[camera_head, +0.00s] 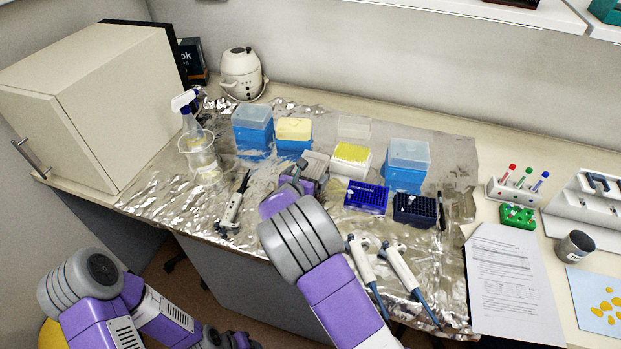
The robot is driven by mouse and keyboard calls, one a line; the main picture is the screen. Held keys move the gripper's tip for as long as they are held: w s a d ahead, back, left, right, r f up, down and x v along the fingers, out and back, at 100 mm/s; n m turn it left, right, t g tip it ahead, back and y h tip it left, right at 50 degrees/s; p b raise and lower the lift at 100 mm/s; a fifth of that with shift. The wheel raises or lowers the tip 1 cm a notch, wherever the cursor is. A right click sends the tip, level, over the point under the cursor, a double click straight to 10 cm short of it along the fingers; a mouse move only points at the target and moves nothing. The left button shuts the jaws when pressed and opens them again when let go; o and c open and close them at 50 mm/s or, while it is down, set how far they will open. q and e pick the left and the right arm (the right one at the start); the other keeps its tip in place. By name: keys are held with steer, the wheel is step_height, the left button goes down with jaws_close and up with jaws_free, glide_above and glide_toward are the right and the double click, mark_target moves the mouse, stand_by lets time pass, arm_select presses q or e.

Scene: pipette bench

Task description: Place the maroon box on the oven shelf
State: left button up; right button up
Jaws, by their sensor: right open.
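No maroon box can be clearly made out. A dark reddish thing (515,3) is cut off by the top edge, on the upper wall shelf. A large beige cabinet (95,100) with a bar handle stands at the left of the bench. It may be the oven; its inside and shelf are hidden. My right gripper (308,172) is open over the foil, among the tip boxes; its fingertips are partly hidden by its own wrist. My left arm is low at the left, and dark parts at its end (228,340) are cut off, so its jaws cannot be read.
Blue tip boxes (253,130), a yellow-topped box (350,160) and dark blue racks (366,197) crowd the foil (150,200). A spray bottle in a beaker (198,150) stands near the cabinet. Pipettes (405,270) lie at the front; papers (508,280) are at the right.

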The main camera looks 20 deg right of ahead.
steer(key=shift+r, duration=0.1)
steer(key=c, duration=1.7)
